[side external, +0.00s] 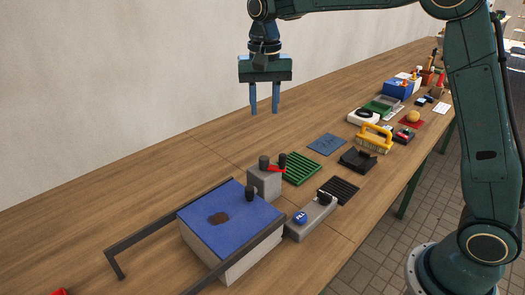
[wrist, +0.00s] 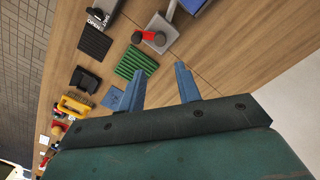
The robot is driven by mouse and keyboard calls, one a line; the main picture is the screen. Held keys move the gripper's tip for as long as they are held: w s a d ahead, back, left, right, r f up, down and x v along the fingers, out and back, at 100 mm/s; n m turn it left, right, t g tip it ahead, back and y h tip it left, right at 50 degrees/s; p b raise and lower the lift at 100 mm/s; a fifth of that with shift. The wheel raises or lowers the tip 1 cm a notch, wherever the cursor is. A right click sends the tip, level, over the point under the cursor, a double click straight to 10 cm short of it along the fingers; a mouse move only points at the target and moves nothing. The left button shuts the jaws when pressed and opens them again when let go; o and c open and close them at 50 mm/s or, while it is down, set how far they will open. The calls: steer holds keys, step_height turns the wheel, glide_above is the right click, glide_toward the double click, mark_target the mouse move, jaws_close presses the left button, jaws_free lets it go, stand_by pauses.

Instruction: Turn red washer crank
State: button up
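The red crank (side external: 277,169) sits on top of a grey block (side external: 264,184) near the middle of the table, with dark knobs at its ends. It also shows in the wrist view (wrist: 146,36), on its grey block (wrist: 161,32) near the top edge. My gripper (side external: 264,110) hangs with its two blue fingers pointing down, well above the table and apart from the crank. In the wrist view my gripper (wrist: 157,86) has its fingers spread with nothing between them.
A blue-topped box (side external: 240,208) with a dark knob and a black rail stands in front of the crank. A green ribbed pad (side external: 302,168) lies just right of it. A grey switch block (side external: 312,217) and a yellow brush (side external: 374,138) are nearby. The table along the wall is clear.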

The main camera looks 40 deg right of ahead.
mark_target(264, 158)
steer(key=shift+m, duration=0.7)
steer(key=shift+f, duration=0.15)
steer(key=shift+f, duration=6.8)
steer(key=c, duration=0.7)
steer(key=shift+n, duration=0.4)
